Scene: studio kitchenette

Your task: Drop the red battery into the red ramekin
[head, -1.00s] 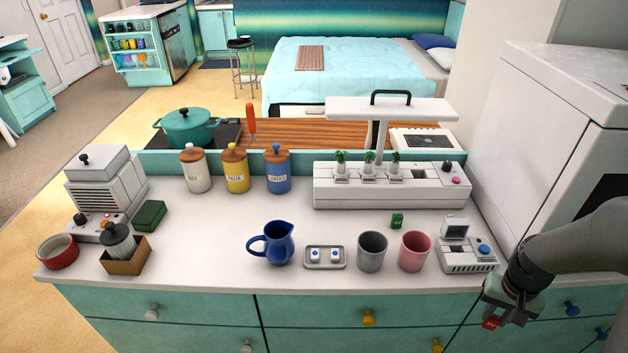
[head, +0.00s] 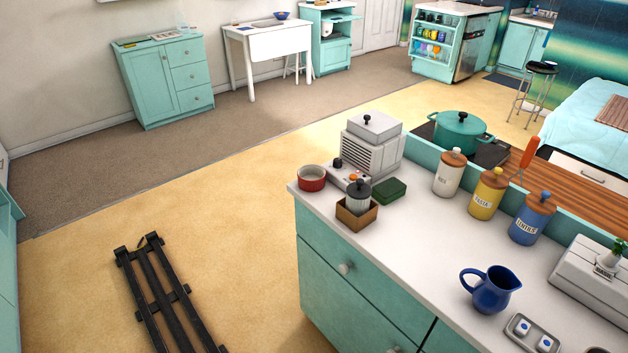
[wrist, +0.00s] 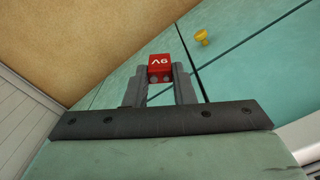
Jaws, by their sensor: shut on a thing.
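The red battery (wrist: 160,66), marked "9V", is held between the fingertips of my gripper (wrist: 159,80) in the wrist view. My gripper is shut on it, in front of the teal drawer fronts. The red ramekin (head: 312,179) stands on the white counter near its left end in the head view. It has a white inside and looks empty. My gripper is outside the head view now, so its distance from the ramekin cannot be seen there.
Beside the ramekin are a white appliance (head: 371,150), a brown box holding a lidded jar (head: 355,214) and a green block (head: 390,190). A blue pitcher (head: 490,290) and canisters (head: 490,195) stand further right. Black rails (head: 165,295) lie on the open floor at left.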

